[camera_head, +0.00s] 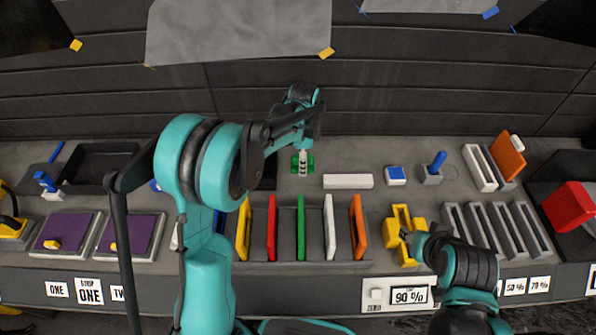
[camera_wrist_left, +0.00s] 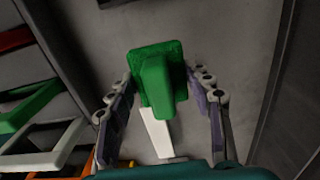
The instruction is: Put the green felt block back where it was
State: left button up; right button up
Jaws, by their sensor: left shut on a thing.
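The green felt block (camera_head: 310,163) shows at the middle back of the bench in the head view, partly hidden by my left gripper (camera_head: 302,160). In the left wrist view the green felt block (camera_wrist_left: 158,85) has a flat square base and a raised grip. My left gripper (camera_wrist_left: 163,95) has a finger on each side of it and is shut on it. Whether the block touches the bench is unclear. My right gripper (camera_head: 410,238) is at the yellow holder (camera_head: 402,222) at the front right; its fingers are too small to read.
A white bar (camera_head: 348,181) lies just right of the green block. A blue-topped block (camera_head: 396,175) is beyond it. A rack of coloured frames (camera_head: 300,228) stands in front. A dark tray (camera_head: 103,166) is at left. Grey slots (camera_head: 500,230) stand at right.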

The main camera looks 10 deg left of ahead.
aim_at(298, 169)
pick_arm(q)
jog(key=shift+w+a+f, duration=0.2)
jog(key=shift+a+f, duration=0.3)
jog(key=shift+a, duration=0.2)
notch_tip(298, 169, down, 4)
jog(key=shift+f+b, duration=0.1)
jog(key=shift+b, duration=0.6)
jog(key=o, duration=1.2)
jog(key=shift+o, duration=0.2)
